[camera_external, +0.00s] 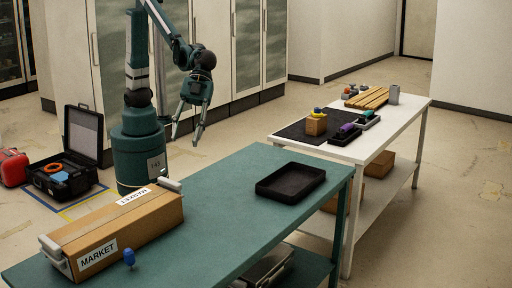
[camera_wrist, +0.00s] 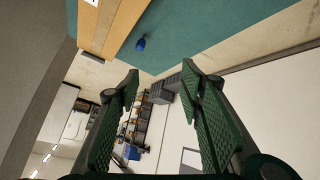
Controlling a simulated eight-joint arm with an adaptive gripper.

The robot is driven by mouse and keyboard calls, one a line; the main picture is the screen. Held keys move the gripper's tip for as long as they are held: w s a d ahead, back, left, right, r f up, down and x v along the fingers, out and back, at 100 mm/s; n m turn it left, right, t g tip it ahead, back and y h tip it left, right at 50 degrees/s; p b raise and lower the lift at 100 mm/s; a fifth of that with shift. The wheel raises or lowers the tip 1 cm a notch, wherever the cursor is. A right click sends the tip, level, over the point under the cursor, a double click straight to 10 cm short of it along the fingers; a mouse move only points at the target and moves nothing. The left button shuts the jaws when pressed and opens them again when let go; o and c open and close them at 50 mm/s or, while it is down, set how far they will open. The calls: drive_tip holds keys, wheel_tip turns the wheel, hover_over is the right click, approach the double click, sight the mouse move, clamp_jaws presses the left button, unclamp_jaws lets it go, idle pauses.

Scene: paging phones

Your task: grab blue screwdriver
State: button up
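A small blue object (camera_external: 129,258), which looks like the blue screwdriver's handle, is on the green table by the front edge, just beside the cardboard box. It also shows in the wrist view (camera_wrist: 141,44) as a blue shape on the green tabletop; its shaft cannot be made out. My gripper (camera_external: 188,137) hangs in the air beyond the green table's far side, well apart from the blue object. Its fingers point down and are spread wide with nothing between them. In the wrist view the two green padded fingers (camera_wrist: 160,115) stand apart.
A cardboard box (camera_external: 125,227) labelled MARKET lies on the green table (camera_external: 222,205), with an empty black tray (camera_external: 290,182) to its right. A white table (camera_external: 382,138) behind holds several small items. An open black toolbox (camera_external: 62,172) stands on the floor at left.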

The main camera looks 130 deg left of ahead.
drive_tip(key=w+d+f+m+g+h+b, duration=0.1)
drive_tip(key=w+d+f+m+h+b, duration=0.15)
drive_tip(key=d+f, duration=0.45)
drive_tip(key=w+d+f+m+g+h+b, duration=0.1)
drive_tip(key=w+d+f+m+g+b, duration=0.15)
drive_tip(key=d+f, duration=0.4)
drive_tip(key=m+g+h+b, duration=0.2)
drive_tip(key=m+b, duration=0.1)
drive_tip(key=m, duration=0.1)
approach(132, 249)
drive_tip(key=d, duration=0.3)
drive_tip(key=shift+s+d+f, duration=0.25)
drive_tip(key=shift+s+f, duration=0.25)
drive_tip(key=shift+f, duration=0.25)
drive_tip(key=shift+x, duration=1.25)
drive_tip(key=shift+b+x, duration=0.8)
drive_tip(key=shift+x, duration=1.8)
drive_tip(key=shift+s+a+f, duration=0.1)
drive_tip(key=shift+f, duration=0.05)
drive_tip(key=c, duration=1)
